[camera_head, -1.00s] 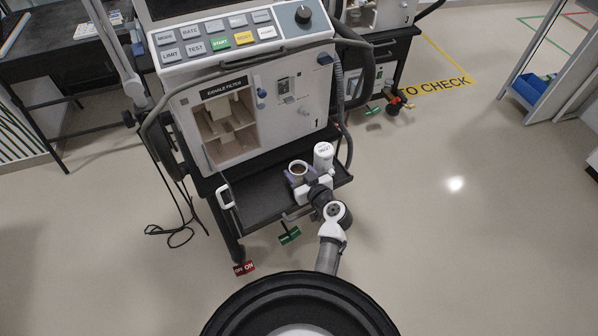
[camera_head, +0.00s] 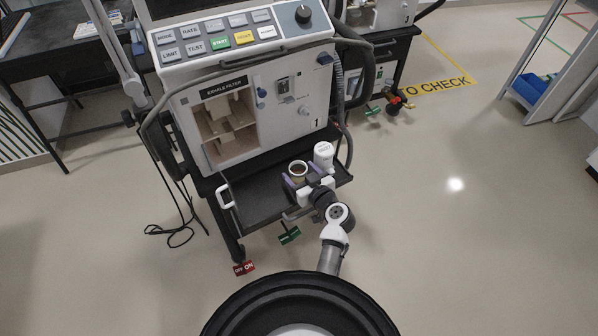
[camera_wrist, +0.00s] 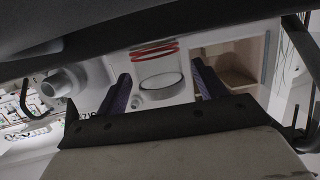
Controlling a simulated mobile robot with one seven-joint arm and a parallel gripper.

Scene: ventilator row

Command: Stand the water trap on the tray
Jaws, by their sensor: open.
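What I take to be the water trap is a small round cup (camera_head: 298,169) with a pale rim and dark inside. It is upright at the ventilator's black tray (camera_head: 250,194), near its right end. My gripper (camera_head: 302,175) is open, with its purple fingers apart on either side of the cup. The wrist view shows a pale round vessel (camera_wrist: 160,84) with red rings between the two fingers (camera_wrist: 160,90). The fingers and wrist hide the cup's base in the head view, so contact with the tray cannot be seen directly.
A white labelled cylinder (camera_head: 323,155) stands close behind the cup, to its right. The ventilator (camera_head: 250,90) with its open filter compartment (camera_head: 227,130) rises behind the tray. The tray's left part is bare. A hose (camera_head: 346,140) hangs at the right.

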